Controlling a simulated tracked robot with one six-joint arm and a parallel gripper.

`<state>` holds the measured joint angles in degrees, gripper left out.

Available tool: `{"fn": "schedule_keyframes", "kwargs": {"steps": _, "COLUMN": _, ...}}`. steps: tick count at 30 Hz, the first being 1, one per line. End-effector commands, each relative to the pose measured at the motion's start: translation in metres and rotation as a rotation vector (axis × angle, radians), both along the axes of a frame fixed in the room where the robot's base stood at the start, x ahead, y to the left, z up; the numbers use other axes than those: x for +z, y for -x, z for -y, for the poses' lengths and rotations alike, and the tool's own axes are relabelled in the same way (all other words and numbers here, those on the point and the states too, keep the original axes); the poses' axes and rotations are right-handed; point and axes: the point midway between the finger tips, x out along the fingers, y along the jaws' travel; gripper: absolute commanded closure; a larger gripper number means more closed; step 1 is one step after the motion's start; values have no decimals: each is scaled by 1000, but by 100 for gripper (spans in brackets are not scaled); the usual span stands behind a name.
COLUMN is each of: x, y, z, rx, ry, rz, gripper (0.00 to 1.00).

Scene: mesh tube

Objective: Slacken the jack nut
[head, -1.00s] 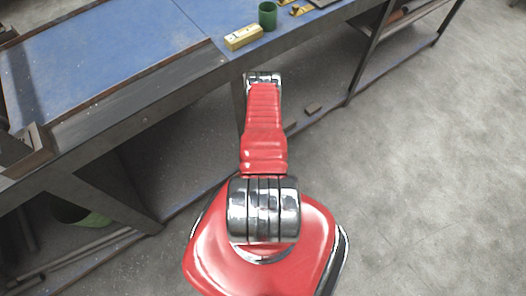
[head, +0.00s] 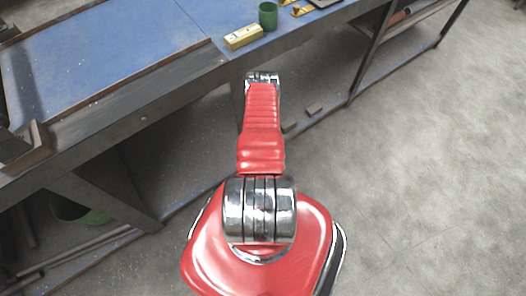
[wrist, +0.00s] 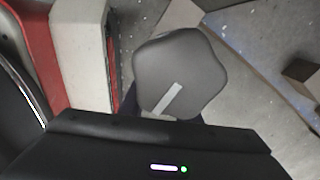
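A grey rounded, lobed knob (wrist: 180,72) with a pale stripe on its face fills the middle of the wrist view. It may be the jack nut, but I cannot tell for sure. My gripper (wrist: 162,118) shows as a dark body along the bottom of the wrist view, with the knob just ahead of it. The knob hides most of the fingers, so I cannot tell whether they touch or hold it. In the head view my red arm hides the gripper, and no jack nut can be made out.
A blue-topped metal workbench (head: 120,60) stands ahead and left. A green cup (head: 268,16) and a yellow block (head: 243,37) sit near its edge. Small blocks (head: 314,109) lie below it on the lower level. The concrete floor (head: 430,190) at the right is clear.

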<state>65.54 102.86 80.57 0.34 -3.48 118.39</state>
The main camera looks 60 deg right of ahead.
Motion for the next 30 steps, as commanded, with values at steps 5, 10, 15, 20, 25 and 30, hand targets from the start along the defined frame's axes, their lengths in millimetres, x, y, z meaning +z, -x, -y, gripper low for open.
{"fn": "schedule_keyframes", "kwargs": {"steps": 5, "x": 0, "y": 1, "z": 0, "rx": -1, "ry": -1, "rz": 0, "gripper": 69}}
{"fn": "schedule_keyframes", "kwargs": {"steps": 10, "x": 2, "y": 1, "z": 0, "rx": -2, "ry": 0, "rz": 0, "gripper": 69}}
{"fn": "schedule_keyframes", "kwargs": {"steps": 15, "x": 12, "y": 0, "z": 1, "rx": -3, "ry": 0, "rz": 0, "gripper": 69}}
{"fn": "schedule_keyframes", "kwargs": {"steps": 20, "x": 29, "y": 1, "z": 1, "rx": -3, "ry": -1, "rz": 0, "gripper": 69}}
{"fn": "schedule_keyframes", "kwargs": {"steps": 25, "x": 49, "y": 1, "z": 1, "rx": -3, "ry": 0, "rz": 0, "gripper": 69}}
{"fn": "schedule_keyframes", "kwargs": {"steps": 30, "x": 70, "y": 1, "z": 1, "rx": -4, "ry": 1, "rz": 0, "gripper": 69}}
